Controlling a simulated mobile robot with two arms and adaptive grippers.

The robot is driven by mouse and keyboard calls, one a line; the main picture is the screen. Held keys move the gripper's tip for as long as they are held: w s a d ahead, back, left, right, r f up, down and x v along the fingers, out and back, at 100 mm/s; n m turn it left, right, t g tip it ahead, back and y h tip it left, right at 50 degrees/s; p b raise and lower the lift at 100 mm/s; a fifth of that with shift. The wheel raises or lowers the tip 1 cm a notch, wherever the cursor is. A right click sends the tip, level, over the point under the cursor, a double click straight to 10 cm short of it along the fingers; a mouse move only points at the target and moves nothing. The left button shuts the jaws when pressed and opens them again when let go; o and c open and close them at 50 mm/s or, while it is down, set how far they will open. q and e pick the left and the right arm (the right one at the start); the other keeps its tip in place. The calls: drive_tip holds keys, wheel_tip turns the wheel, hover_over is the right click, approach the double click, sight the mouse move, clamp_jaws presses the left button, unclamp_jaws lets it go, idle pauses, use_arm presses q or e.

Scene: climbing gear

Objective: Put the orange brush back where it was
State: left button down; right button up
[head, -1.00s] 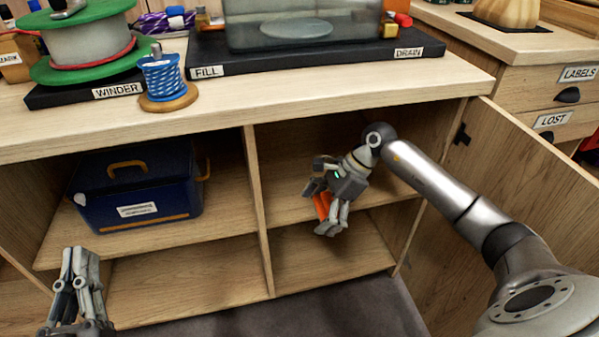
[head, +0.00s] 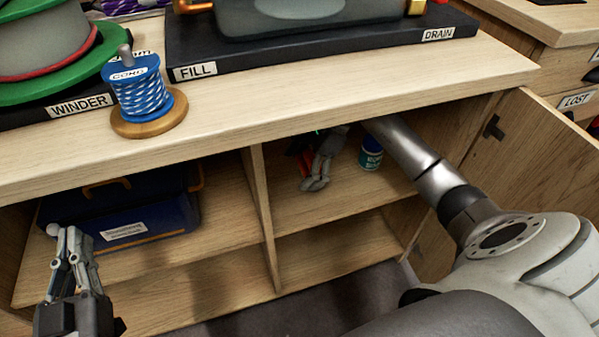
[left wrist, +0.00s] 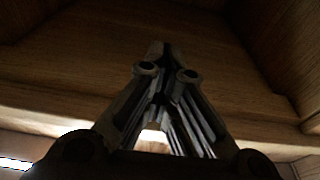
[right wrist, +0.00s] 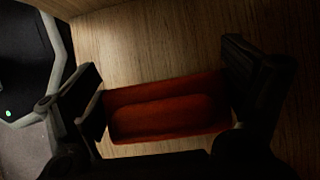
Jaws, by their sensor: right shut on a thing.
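The orange brush (right wrist: 168,108) is between the fingers of my right gripper (right wrist: 172,100), which is shut on it. In the head view a small orange-red part of the brush (head: 305,161) shows beside my right gripper (head: 318,172), inside the right shelf bay under the worktop. The worktop edge hides part of that gripper. In the right wrist view the brush is a dark orange-red block in front of a wood surface. My left gripper (head: 72,250) is empty, in front of the left bay. In the left wrist view its fingertips (left wrist: 165,65) are together.
A blue and white can (head: 371,154) stands on the right bay's shelf (head: 345,190), close to my right arm. A vertical divider (head: 262,215) separates the bays. A blue box (head: 150,215) fills much of the left shelf. An open door (head: 545,150) stands at right.

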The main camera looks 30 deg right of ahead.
wheel_tip(320, 180, down, 3)
drive_tip(key=shift+r+b, duration=0.2)
drive_tip(key=shift+b, duration=0.35)
use_arm(q)
wheel_tip(320, 180, up, 6)
drive_tip(key=s+t+h, duration=0.1)
drive_tip(key=t, duration=0.2)
drive_tip(key=shift+s+d+t, duration=0.15)
drive_tip(key=shift+s+t, duration=0.25)
use_arm(e)
drive_tip(key=shift+f, duration=0.1)
drive_tip(key=o, duration=0.6)
use_arm(q)
drive_tip(key=shift+s+r+h, duration=0.2)
drive_tip(key=shift+r+h, duration=0.05)
drive_tip(key=shift+h, duration=0.05)
use_arm(e)
drive_tip(key=shift+o, duration=0.2)
use_arm(q)
drive_tip(key=shift+w, duration=0.1)
